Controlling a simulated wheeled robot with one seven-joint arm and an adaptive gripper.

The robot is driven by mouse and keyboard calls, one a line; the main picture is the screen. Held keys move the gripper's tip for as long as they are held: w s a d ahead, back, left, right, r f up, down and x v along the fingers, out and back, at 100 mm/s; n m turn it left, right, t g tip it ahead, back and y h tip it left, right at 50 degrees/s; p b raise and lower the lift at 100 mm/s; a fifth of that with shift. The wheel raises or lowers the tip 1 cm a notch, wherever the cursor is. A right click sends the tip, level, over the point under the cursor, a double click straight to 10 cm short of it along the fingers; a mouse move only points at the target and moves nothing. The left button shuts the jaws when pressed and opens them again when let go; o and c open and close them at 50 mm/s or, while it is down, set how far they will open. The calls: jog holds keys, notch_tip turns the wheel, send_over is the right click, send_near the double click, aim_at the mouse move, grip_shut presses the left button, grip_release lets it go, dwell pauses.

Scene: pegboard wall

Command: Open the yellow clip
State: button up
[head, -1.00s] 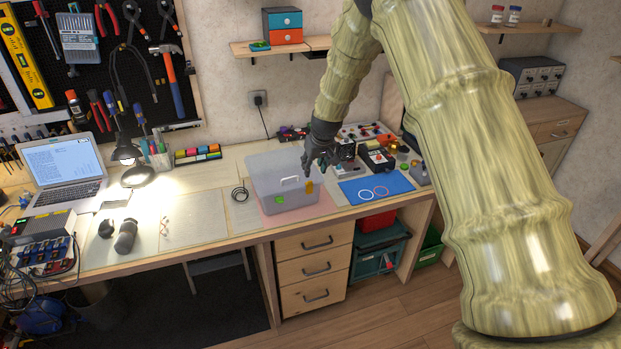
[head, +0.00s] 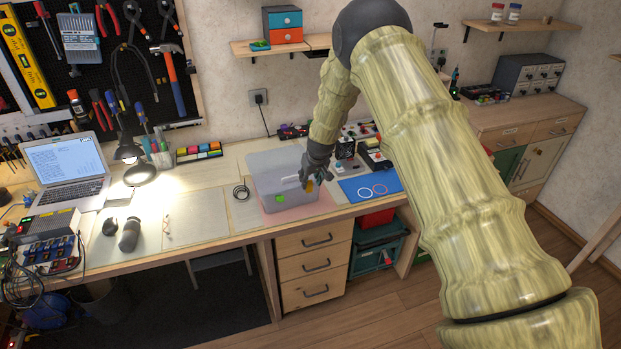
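The yellow clip (head: 309,186) sits on the front right of a translucent grey lidded box (head: 283,203) on the workbench. A green clip (head: 280,198) is on the front of the same box, farther left. My gripper (head: 306,180) is right at the box's right side, just above and beside the yellow clip. Its fingers are small and dark here and overlap the clip, so I cannot tell whether they touch it or how far apart they are. The box has a light handle (head: 290,179) on its lid.
The box stands on a pink mat (head: 318,208). A blue mat (head: 352,192) with two rings lies to its right, with small devices (head: 375,157) behind. Clear bench (head: 200,212) lies farther left.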

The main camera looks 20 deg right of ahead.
jog(key=shift+c, duration=0.3)
grip_shut()
